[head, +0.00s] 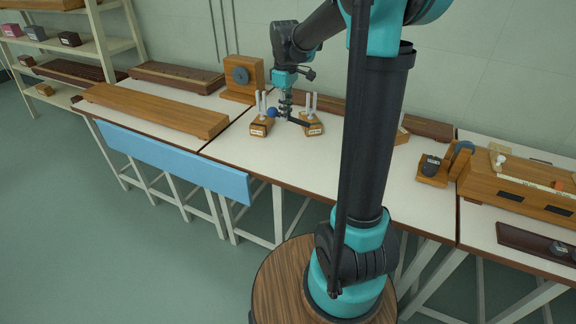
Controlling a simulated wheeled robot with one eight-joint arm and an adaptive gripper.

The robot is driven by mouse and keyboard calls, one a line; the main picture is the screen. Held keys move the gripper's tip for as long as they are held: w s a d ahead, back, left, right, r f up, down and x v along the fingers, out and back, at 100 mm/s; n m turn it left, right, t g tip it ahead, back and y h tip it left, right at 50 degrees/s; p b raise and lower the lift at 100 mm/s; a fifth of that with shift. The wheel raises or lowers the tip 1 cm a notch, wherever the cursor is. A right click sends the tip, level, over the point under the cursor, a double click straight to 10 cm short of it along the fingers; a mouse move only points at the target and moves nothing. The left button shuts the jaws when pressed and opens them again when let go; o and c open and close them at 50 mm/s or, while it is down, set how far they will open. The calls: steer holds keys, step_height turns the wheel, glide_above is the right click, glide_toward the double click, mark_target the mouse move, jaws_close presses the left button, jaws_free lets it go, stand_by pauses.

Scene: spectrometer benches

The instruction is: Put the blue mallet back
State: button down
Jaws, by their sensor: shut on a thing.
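The blue mallet has a small round blue head (272,112) and a dark handle that runs to the right. My gripper (286,112) points down over the bench and is shut on the mallet, close behind its head. A wooden stand with pale upright pegs and a label (260,128) is below and left of the mallet head. A similar labelled stand (313,130) is to the right, near the handle's end. I cannot tell from this view whether the mallet touches either stand.
A long wooden box (155,108) lies on the left bench, with a blue panel (175,160) along the front. A wooden block with a dark disc (241,78) stands behind. Right are a wooden block with a dark piece (433,167) and a long wooden instrument (515,190). Bare bench top shows in front.

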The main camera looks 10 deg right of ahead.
mark_target(286, 165)
step_height(286, 165, down, 20)
steer(key=shift+s+r, duration=0.1)
steer(key=shift+r, duration=0.1)
stand_by(0.4)
steer(key=shift+f, duration=0.1)
steer(key=c, duration=1.6)
jaws_free()
steer(key=shift+o, duration=0.2)
step_height(286, 165, up, 12)
steer(key=s+d+f+m+t, duration=0.2)
steer(key=s+m, duration=0.3)
steer(key=s, duration=0.6)
steer(key=s+d+f+m+t, duration=0.2)
steer(key=s+m, duration=0.3)
steer(key=s, duration=0.6)
steer(key=shift+s+d+f+m, duration=0.3)
steer(key=shift+s+d+f, duration=0.05)
steer(key=shift+d, duration=0.2)
